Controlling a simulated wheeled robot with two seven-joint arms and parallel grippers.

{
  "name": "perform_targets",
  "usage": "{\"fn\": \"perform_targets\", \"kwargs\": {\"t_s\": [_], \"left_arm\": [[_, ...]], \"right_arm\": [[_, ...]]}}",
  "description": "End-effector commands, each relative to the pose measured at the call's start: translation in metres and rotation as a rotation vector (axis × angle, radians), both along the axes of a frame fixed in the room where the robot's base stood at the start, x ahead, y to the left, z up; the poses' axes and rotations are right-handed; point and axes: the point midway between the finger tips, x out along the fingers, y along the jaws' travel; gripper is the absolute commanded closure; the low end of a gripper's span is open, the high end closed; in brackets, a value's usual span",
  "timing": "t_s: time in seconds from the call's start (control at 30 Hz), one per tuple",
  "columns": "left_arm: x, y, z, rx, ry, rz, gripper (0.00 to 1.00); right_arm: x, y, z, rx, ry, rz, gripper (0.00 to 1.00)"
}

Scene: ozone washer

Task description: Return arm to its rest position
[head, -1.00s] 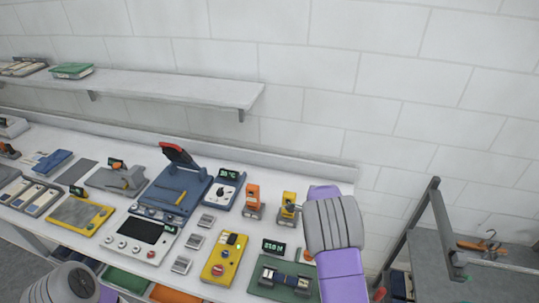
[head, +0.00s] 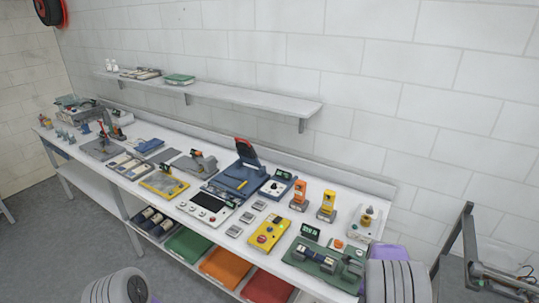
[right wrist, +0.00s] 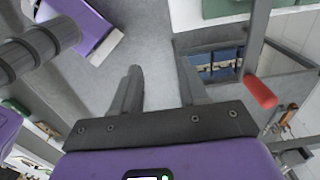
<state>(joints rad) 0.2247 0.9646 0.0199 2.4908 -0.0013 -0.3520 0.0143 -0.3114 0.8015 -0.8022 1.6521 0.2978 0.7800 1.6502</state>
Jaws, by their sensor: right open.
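My right gripper (right wrist: 160,88) shows in the right wrist view with its two dark fingers apart and nothing between them, above grey floor (right wrist: 160,40). In the head view only the grey and purple links of my right arm (head: 395,280) show at the bottom right, beside the right end of the workbench (head: 372,190); the gripper itself is out of that view. A grey part of my left arm (head: 118,287) shows at the bottom left; the left gripper is out of view.
The bench holds many devices, including a yellow box (head: 269,235) and a green board (head: 312,262). Coloured bins (head: 226,267) sit below. A dark metal frame (head: 460,235) stands at the right. In the right wrist view, a red handle (right wrist: 260,92) is near the right finger.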

Motion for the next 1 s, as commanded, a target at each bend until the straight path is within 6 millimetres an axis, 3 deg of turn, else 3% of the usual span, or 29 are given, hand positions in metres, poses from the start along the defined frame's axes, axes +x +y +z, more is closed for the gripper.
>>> {"fn": "perform_targets", "kwargs": {"t_s": [0.03,0.23,0.43,0.57,0.7,0.83,1.0], "left_arm": [[0.0,0.0,-0.005,0.0,0.001,0.0,0.57],[0.001,0.0,-0.022,0.0,-0.002,0.001,0.57],[0.0,0.0,-0.042,0.0,-0.001,0.0,0.57],[0.0,0.0,-0.062,0.0,0.0,0.0,0.57],[0.0,0.0,-0.089,0.0,0.0,0.0,0.57],[0.0,0.0,-0.108,0.0,0.0,0.0,0.57],[0.0,0.0,-0.121,0.0,0.0,0.0,0.57]], "right_arm": [[-0.006,0.002,-0.017,0.003,0.011,0.043,0.56],[-0.031,0.013,-0.078,0.014,0.029,0.271,0.56],[-0.069,0.035,-0.146,0.046,0.039,0.567,0.56],[-0.106,0.062,-0.199,0.091,0.023,0.844,0.56],[-0.157,0.109,-0.254,0.16,-0.054,1.236,0.56],[-0.194,0.152,-0.278,0.2,-0.178,1.553,0.56],[-0.219,0.188,-0.283,0.205,-0.319,1.803,0.56]]}}
